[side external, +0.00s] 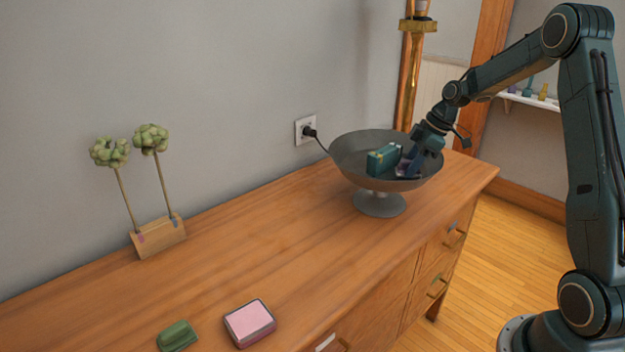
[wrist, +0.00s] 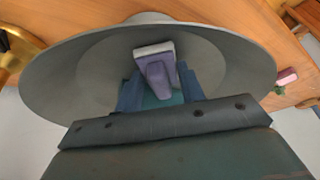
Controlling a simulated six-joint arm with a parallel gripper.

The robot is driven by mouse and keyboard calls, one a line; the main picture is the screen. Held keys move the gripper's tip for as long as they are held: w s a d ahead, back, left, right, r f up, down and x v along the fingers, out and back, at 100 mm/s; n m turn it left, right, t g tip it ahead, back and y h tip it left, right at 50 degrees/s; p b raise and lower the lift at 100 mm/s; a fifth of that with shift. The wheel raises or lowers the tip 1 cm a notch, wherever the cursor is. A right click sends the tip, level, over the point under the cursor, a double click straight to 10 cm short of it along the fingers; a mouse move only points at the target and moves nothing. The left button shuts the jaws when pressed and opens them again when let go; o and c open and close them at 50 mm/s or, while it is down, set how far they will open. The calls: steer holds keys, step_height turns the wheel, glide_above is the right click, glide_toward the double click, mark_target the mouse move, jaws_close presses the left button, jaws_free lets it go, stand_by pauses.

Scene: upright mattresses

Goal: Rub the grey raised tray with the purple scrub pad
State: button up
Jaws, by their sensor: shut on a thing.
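The grey raised tray (side external: 350,165) is a wide round bowl on a foot, standing near the right end of the wooden dresser. It also fills much of the wrist view (wrist: 85,70). My gripper (side external: 411,160) reaches down into its right side. In the wrist view my gripper (wrist: 160,92) is shut on the purple scrub pad (wrist: 156,75), which has a pale grey face at its far end. The pad (side external: 402,169) is partly hidden by the fingers in the side view. I cannot tell whether it touches the tray's surface.
A pink-topped block (side external: 250,322) and a green block (side external: 177,336) lie at the dresser's front. A wooden stand with green flower heads (side external: 158,236) is at left. The middle of the dresser is clear.

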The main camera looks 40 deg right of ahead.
steer(key=shift+a, duration=2.35)
steer(key=shift+d, duration=2.45)
steer(key=shift+r, duration=3.05)
steer(key=o, duration=0.5)
steer(key=shift+c, duration=0.2)
steer(key=c, duration=0.5)
steer(key=shift+o, duration=0.2)
